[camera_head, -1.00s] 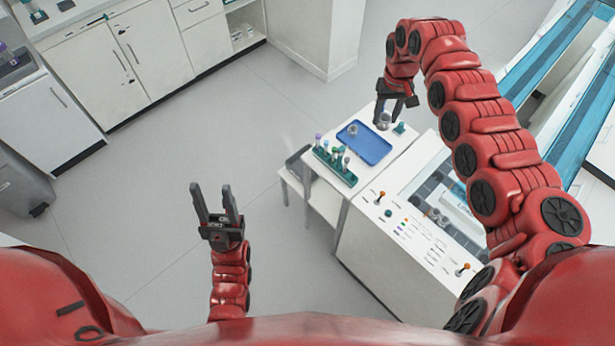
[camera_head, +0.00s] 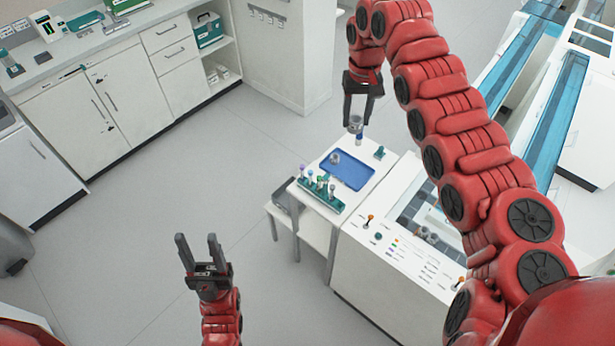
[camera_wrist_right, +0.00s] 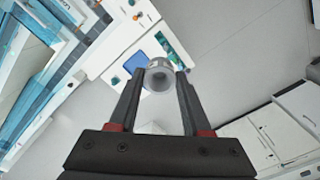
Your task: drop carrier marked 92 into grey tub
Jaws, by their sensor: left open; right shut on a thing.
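My right gripper (camera_head: 357,112) is shut on a small grey, partly clear cylindrical carrier (camera_head: 356,127), held in the air beyond the blue tray. In the right wrist view the carrier (camera_wrist_right: 160,77) sits between the fingertips, its round open-looking end facing the camera. No number on it can be read. My left gripper (camera_head: 197,243) is open and empty, over the floor at the lower left. A grey box (camera_head: 284,194), possibly the grey tub, stands on the low shelf at the left of the white bench. Its inside is mostly hidden.
The blue tray (camera_head: 350,173) on the bench holds a small grey item (camera_head: 335,158). A green rack (camera_head: 320,192) with several carriers stands in front of it. A small teal item (camera_head: 379,152) lies to the right. Open floor spreads left; cabinets stand at the back.

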